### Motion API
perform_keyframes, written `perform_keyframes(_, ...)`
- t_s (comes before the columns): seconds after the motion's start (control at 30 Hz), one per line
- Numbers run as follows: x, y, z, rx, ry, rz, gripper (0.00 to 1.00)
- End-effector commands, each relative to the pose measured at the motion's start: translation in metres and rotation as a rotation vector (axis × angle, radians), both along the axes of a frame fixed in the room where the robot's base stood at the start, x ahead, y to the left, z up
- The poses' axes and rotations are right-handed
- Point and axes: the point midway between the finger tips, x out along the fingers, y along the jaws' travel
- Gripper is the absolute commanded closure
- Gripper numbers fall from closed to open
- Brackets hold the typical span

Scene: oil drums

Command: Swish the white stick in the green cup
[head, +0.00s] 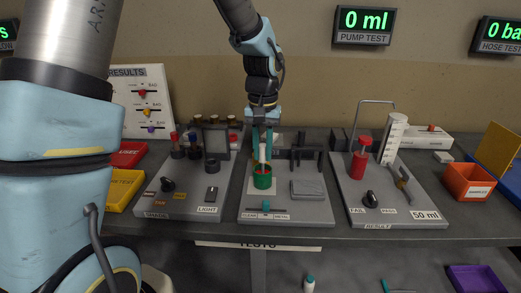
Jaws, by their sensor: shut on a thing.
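The green cup (262,181) stands upright on a pale square on the middle grey test board. My gripper (262,150) points down just above the cup, its two teal fingers on either side of the white stick (262,153). It is shut on the stick. The stick is upright, with its lower end at the cup's mouth. The cup's inside and the stick's tip are too small to make out, so I cannot tell how deep the stick reaches.
A grey square pad (306,189) lies right of the cup, and a teal slider (266,206) is in front. The left board carries a dark knob (167,185). The right board holds a red cylinder (358,165) and a white graduated cylinder (393,138). An orange bin (469,183) stands far right.

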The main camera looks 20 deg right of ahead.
Motion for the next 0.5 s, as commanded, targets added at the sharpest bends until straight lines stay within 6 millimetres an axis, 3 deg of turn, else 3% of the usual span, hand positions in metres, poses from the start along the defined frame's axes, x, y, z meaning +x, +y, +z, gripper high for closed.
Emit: perform_keyframes(0.5,0.0023,-0.0102,0.0003,0.0,0.0,0.0,1.0)
